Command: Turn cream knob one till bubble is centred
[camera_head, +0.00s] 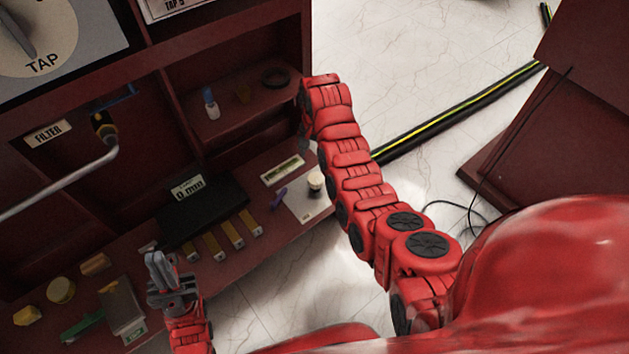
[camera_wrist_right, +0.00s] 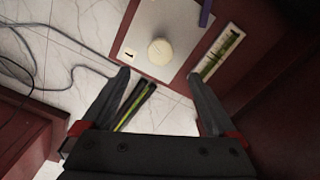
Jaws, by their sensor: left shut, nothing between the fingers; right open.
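The cream knob (camera_head: 315,182) sits on a pale plate (camera_head: 308,207) at the right end of the lower shelf. In the right wrist view the knob (camera_wrist_right: 159,51) is round and lies beyond the fingertips, roughly between them, untouched. The level vial (camera_wrist_right: 217,52), a green strip in a pale frame, is beside the plate; it also shows in the head view (camera_head: 283,170). I cannot make out the bubble. My right gripper (camera_wrist_right: 160,80) is open and empty; in the head view it is mostly hidden behind its arm. My left gripper (camera_head: 158,262) is shut and empty at the shelf's front edge.
A purple object (camera_head: 278,197) lies close beside the plate. A black device marked 0 mm (camera_head: 200,207) with several yellow-brown blocks is further left. An upper shelf (camera_head: 235,110) overhangs the back. Pale floor is open to the right, crossed by a striped cable (camera_head: 460,110).

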